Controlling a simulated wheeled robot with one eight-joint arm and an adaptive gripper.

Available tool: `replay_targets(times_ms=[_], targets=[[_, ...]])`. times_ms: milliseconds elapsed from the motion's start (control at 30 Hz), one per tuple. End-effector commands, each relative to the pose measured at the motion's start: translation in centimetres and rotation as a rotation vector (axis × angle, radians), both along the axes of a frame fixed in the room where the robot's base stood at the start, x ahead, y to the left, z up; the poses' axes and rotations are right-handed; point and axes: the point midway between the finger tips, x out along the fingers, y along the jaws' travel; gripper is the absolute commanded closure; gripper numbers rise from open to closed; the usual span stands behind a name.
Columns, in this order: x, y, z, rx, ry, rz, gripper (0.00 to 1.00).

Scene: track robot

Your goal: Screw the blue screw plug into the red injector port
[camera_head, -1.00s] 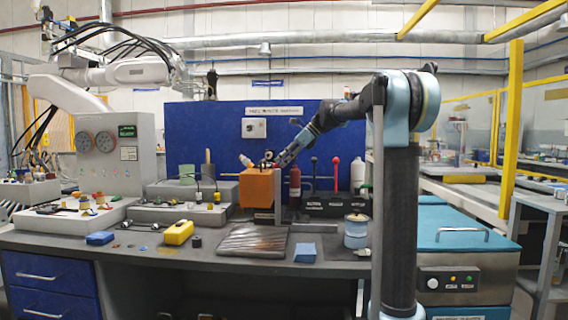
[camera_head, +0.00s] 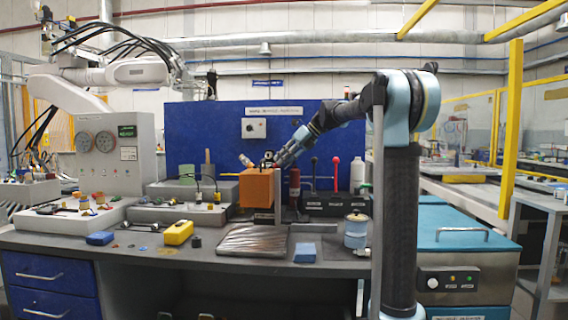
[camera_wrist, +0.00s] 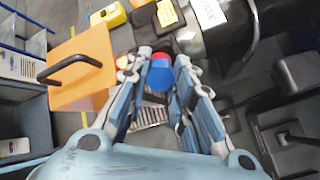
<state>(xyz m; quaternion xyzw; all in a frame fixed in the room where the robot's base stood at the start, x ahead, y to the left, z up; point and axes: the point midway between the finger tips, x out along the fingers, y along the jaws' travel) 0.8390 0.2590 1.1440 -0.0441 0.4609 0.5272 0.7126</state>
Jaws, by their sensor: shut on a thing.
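The blue screw plug (camera_wrist: 160,76) sits between the two fingers of my gripper (camera_wrist: 161,66) in the wrist view, with both fingers closed in on its sides. A red piece (camera_wrist: 160,56) shows directly beyond the plug, in line with it; it looks like the red injector port. The two appear to touch, but I cannot tell whether the plug is threaded in. In the head view my gripper (camera_head: 271,161) is above the right side of the orange box (camera_head: 256,188), and the plug and port are too small to make out.
The orange box with its black handle (camera_wrist: 72,66) is close at the left of my gripper. A red bottle (camera_head: 294,187) and upright levers (camera_head: 335,170) stand right of the box.

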Motion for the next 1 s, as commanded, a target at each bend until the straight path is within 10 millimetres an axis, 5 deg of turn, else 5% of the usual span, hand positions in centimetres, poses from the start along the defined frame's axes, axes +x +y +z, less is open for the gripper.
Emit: replay_targets(times_ms=[600, 967, 1000], targets=[[-0.09, -0.02, -0.17, 0.014, 0.443, -0.44, 1.0], [-0.06, -0.08, -0.15, 0.016, 0.485, -0.481, 1.0], [-0.06, -0.08, -0.16, 0.017, 0.484, -0.481, 0.69]])
